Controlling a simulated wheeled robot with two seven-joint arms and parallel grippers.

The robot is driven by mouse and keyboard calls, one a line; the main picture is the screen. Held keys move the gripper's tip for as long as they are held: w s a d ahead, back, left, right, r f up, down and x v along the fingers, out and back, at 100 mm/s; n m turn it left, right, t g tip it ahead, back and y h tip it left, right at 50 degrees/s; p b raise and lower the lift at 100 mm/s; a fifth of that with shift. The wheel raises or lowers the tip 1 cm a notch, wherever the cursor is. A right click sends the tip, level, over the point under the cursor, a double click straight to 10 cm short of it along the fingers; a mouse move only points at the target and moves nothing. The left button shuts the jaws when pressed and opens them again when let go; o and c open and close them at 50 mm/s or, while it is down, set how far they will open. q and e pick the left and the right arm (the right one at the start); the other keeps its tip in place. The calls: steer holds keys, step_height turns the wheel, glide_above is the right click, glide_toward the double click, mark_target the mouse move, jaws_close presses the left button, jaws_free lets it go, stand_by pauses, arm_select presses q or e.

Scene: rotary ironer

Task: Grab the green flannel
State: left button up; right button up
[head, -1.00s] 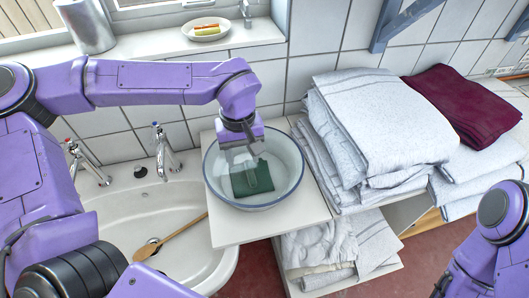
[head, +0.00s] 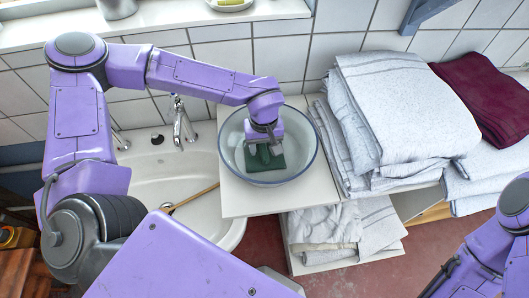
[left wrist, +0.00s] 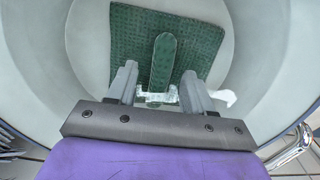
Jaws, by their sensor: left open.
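The green flannel (head: 264,161) lies flat in the bottom of a clear glass bowl (head: 230,165). In the left wrist view the flannel (left wrist: 123,40) is a dark green textured square with a raised ridge (left wrist: 163,62) standing up from its middle. My left gripper (head: 264,148) reaches down inside the bowl above the flannel. In the left wrist view its two fingers (left wrist: 160,85) are open, one on each side of the ridge's near end. I cannot tell whether they touch the cloth. My right gripper is out of view; only part of its arm shows at the lower right.
The bowl stands on a white shelf (head: 236,202) beside a sink (head: 150,180) with a wooden spoon (head: 190,199). Folded white towels (head: 400,110) and a dark red cloth (head: 485,95) are stacked to the right. A tap (head: 180,122) stands left of the bowl.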

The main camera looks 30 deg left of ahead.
arm_select(q)
jaws_close()
